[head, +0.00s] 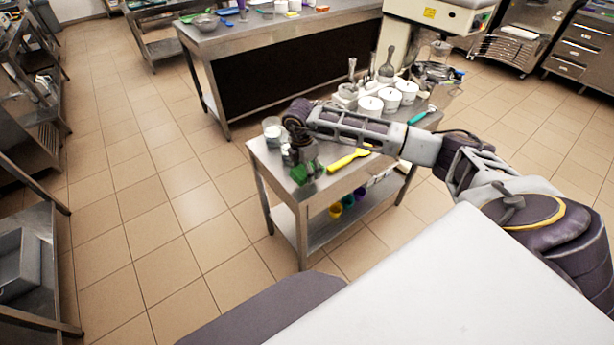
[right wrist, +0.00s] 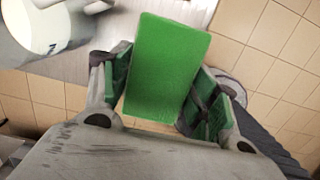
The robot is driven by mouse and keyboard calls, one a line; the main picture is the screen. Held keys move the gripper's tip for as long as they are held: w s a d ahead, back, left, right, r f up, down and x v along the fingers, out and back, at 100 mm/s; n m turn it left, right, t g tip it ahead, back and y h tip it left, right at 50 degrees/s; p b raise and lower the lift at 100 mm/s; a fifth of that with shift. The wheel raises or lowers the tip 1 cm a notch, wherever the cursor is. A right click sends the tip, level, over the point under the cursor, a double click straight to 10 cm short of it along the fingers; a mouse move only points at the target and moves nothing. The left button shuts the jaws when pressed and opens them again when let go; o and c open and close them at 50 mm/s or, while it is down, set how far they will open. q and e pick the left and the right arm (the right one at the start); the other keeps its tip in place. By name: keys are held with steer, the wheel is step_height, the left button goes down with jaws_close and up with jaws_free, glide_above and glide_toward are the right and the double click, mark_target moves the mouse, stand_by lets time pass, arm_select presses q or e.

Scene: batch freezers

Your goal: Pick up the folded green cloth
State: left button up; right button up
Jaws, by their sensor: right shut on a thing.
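The folded green cloth (right wrist: 167,62) shows as a flat green block between the fingers of my right gripper (right wrist: 160,95) in the right wrist view. The gripper is shut on it. In the head view my right gripper (head: 306,172) is at the left front corner of the small steel table (head: 285,195), with green showing at its fingertips. I cannot tell whether the cloth is clear of the tabletop. My left gripper is not in view.
A whitish container (head: 272,130) stands close to the gripper; a white one also shows in the right wrist view (right wrist: 38,32). A yellow spatula (head: 348,160) and white tubs (head: 370,107) are on the table. Open tiled floor (head: 170,230) lies left.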

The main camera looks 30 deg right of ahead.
steer(key=shift+r, duration=2.5)
